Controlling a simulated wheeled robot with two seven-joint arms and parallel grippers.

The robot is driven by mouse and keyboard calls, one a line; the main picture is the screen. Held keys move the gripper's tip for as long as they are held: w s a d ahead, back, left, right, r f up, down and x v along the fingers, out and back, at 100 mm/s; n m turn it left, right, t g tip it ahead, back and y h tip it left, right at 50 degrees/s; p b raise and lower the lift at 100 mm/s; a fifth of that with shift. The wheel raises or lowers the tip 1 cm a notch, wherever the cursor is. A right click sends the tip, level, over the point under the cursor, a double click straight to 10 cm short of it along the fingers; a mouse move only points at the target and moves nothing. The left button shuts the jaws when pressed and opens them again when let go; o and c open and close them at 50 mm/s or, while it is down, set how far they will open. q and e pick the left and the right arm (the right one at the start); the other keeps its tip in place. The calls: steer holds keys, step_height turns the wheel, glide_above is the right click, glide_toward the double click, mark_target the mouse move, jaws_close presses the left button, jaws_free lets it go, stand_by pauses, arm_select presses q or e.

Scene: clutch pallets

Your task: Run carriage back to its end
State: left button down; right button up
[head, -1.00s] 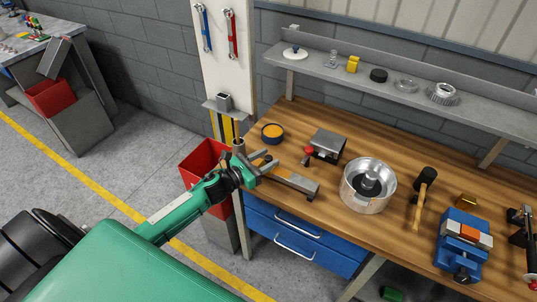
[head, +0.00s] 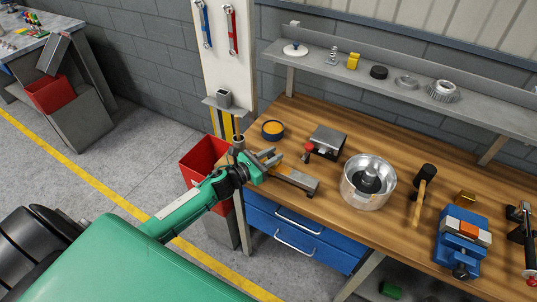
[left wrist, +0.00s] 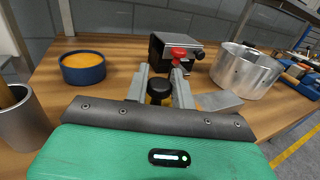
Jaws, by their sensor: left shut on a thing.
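A low grey slide rail (head: 300,181) lies near the front left edge of the wooden bench, with an orange strip showing beside my gripper. In the left wrist view, the carriage (left wrist: 160,92) shows as a black round knob with a yellow part below it. My left gripper (head: 272,158) is over the left part of the rail. In the left wrist view, its two grey fingers (left wrist: 160,88) stand on either side of the knob and are shut on it. The rail under the gripper is mostly hidden. My right gripper is not in view.
A blue tin with orange contents (head: 272,130) stands behind the gripper. A grey box with a red knob (head: 327,141) and a metal pot (head: 368,182) stand to the right. A grey cup (left wrist: 17,118) is close on the left. A red bin (head: 203,160) stands below the bench's left end.

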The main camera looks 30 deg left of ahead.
arm_select(q)
steer(key=d, duration=0.8)
steer(key=d+b, duration=0.1)
steer(key=d, duration=0.2)
steer(key=shift+s+d, duration=0.3)
steer(key=shift+d, duration=0.1)
steer(key=c, duration=1.4)
jaws_free()
steer(key=shift+d, duration=0.1)
steer(key=shift+o, duration=1)
steer(key=shift+d, duration=0.1)
steer(key=shift+s+a, duration=0.2)
steer(key=shift+a, duration=0.05)
steer(key=b+v, duration=0.4)
steer(key=v, duration=0.9)
steer(key=shift+s+b, duration=0.15)
steer(key=shift+b, duration=0.25)
